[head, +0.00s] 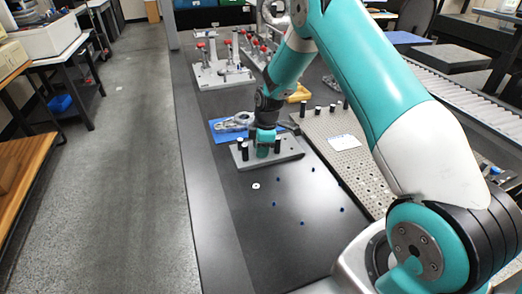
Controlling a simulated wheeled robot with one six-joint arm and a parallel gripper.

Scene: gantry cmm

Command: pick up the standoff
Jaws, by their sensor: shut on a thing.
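My gripper (263,148) points down over a grey plate (288,152) on the dark table. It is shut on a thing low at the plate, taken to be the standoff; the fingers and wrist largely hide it. Short black posts stand upright on the same plate, one to the left (244,151) and one to the right (277,146) of my gripper. I cannot tell whether the held piece touches the plate.
A perforated plate (350,160) with several black posts lies to the right. A blue mat (222,136) with a grey metal part is just behind. A fixture with red-topped clamps (212,72) stands farther back. The table front has a white washer (256,186) and several blue dots.

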